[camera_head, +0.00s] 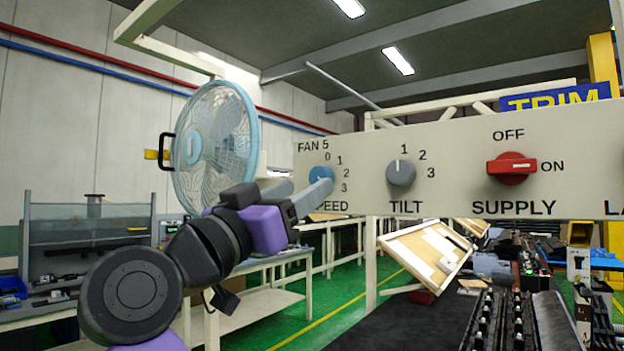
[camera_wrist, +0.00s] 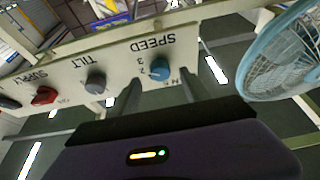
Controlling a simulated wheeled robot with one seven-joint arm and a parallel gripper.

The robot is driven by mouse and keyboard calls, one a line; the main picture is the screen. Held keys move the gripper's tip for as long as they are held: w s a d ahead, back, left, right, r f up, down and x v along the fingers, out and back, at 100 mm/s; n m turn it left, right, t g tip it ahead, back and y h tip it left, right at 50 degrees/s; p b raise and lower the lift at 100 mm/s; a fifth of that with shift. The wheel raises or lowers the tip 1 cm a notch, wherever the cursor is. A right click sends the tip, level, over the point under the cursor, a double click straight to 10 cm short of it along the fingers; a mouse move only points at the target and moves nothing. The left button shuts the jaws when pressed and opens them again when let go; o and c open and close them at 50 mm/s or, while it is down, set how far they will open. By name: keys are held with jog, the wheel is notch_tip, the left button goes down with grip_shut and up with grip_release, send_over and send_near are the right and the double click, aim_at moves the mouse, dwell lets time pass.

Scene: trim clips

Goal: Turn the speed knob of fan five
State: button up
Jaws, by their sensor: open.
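The blue speed knob (camera_head: 318,173) of fan 5 is on a cream control panel (camera_head: 453,165), at its left end, with marks 0 to 3 around it. Its lower part is hidden behind my finger in the head view. The wrist view shows the panel upside down, with the blue knob (camera_wrist: 160,71) between and beyond my fingertips. My gripper (camera_head: 310,187) is open and empty in front of the knob. In the wrist view its fingers (camera_wrist: 160,82) stand on either side of the knob; I cannot tell whether they touch it.
A grey tilt knob (camera_head: 401,173) and a red supply switch (camera_head: 511,168) sit to the right on the panel. A light-blue fan (camera_head: 215,146) stands left of the panel. Benches (camera_head: 270,300) and a tilted board (camera_head: 428,252) lie below.

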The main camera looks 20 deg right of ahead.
aim_at(317, 180)
jog(key=shift+p+x, duration=0.3)
jog(key=shift+x, duration=1.45)
grip_shut()
